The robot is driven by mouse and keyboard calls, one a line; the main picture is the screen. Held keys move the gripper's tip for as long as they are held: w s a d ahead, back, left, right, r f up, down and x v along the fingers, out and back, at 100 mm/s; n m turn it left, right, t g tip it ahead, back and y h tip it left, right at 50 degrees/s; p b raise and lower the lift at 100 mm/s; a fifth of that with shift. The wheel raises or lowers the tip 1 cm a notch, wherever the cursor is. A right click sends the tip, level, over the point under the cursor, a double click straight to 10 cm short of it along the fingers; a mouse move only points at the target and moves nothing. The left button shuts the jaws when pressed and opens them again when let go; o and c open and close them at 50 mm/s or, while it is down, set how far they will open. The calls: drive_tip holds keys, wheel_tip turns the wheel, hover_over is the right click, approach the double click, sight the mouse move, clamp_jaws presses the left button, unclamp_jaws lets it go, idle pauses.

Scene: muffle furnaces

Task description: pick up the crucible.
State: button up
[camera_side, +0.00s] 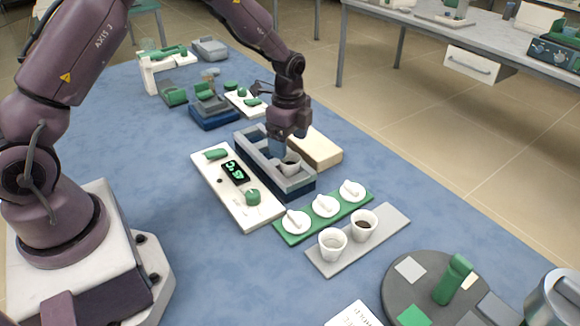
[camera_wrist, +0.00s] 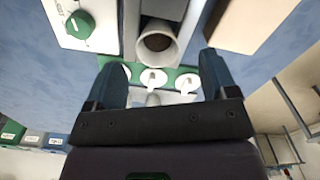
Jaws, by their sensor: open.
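A white crucible (camera_side: 291,168) with a dark inside sits in the near end of a long grey-blue trough-shaped block (camera_side: 300,186). In the wrist view the crucible (camera_wrist: 170,51) shows its open mouth between the grey walls (camera_wrist: 191,25). My gripper (camera_side: 281,148) points down over the block, just above and behind the crucible. In the wrist view my gripper (camera_wrist: 160,64) has its two fingers wide apart with nothing between them. The crucible appears ahead of the fingertips; I cannot tell the exact gap.
A white control panel (camera_side: 210,179) with a lit display flanks the block's left; a beige slab (camera_side: 318,150) flanks its right. A green tray (camera_side: 283,236) of lids and a grey tray (camera_side: 391,224) with two more crucibles lie in front.

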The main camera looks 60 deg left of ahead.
sight(290, 159)
drive_tip(key=f, duration=0.5)
drive_tip(key=shift+s+d+f, duration=0.1)
drive_tip(key=shift+d+f, duration=0.05)
drive_tip(key=shift+d, duration=0.15)
drive_tip(key=c, duration=1)
drive_tip(key=shift+c, duration=0.2)
